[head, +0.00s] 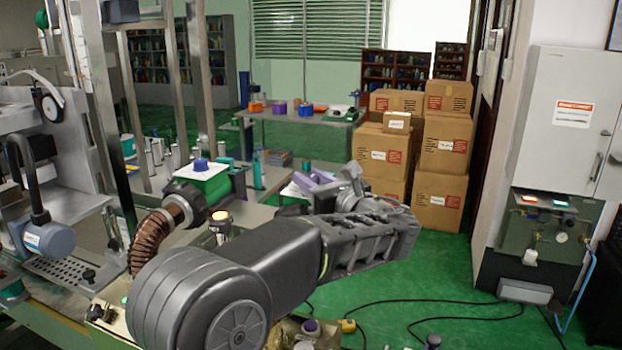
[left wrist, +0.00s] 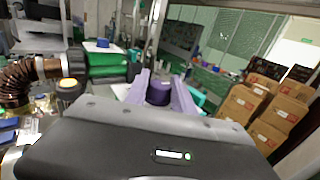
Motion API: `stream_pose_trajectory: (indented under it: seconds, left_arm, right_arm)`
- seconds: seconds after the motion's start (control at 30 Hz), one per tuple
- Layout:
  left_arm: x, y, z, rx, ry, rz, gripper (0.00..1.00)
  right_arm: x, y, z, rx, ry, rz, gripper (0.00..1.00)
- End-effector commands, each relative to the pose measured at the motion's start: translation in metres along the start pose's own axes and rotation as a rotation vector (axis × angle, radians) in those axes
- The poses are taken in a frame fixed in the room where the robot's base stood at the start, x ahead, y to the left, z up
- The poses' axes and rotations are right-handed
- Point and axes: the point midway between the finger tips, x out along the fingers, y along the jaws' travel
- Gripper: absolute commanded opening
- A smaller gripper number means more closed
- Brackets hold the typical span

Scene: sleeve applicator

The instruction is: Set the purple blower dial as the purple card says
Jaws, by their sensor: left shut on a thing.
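My left gripper (head: 310,182) reaches over the bench in the head view, its pale lavender fingers pointing left. In the left wrist view its two fingers (left wrist: 162,98) are closed around the dark purple dial (left wrist: 159,91), one on each side. The dial is upright between them, and its lower part is hidden by the gripper body. In the head view the dial is hidden by my gripper. I cannot make out the dial's pointer or setting. I cannot pick out the purple card in either view. My right gripper is not in view.
A green and white blower with a blue dial (head: 201,164) and a brown ribbed hose (head: 158,236) stands left of my gripper. Cardboard boxes (head: 445,140) stand behind. Cables (head: 455,320) lie on the green floor at right.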

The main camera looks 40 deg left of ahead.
Motion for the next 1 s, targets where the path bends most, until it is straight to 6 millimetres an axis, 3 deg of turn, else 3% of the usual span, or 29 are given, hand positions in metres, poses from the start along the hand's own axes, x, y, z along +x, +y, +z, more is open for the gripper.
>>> stream_pose_trajectory:
  seconds: [0.27, 0.7, 1.0]
  left_arm:
    - [0.000, -0.001, 0.005, 0.004, -0.003, 0.094, 0.00]
    - [-0.001, -0.003, 0.008, 0.004, -0.009, 0.395, 0.00]
    - [0.000, -0.004, 0.002, 0.001, -0.012, 0.569, 0.00]
  right_arm:
    - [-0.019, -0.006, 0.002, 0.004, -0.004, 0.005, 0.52]
    - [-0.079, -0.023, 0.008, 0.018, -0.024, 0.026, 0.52]
    - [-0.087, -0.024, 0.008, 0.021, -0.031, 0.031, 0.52]
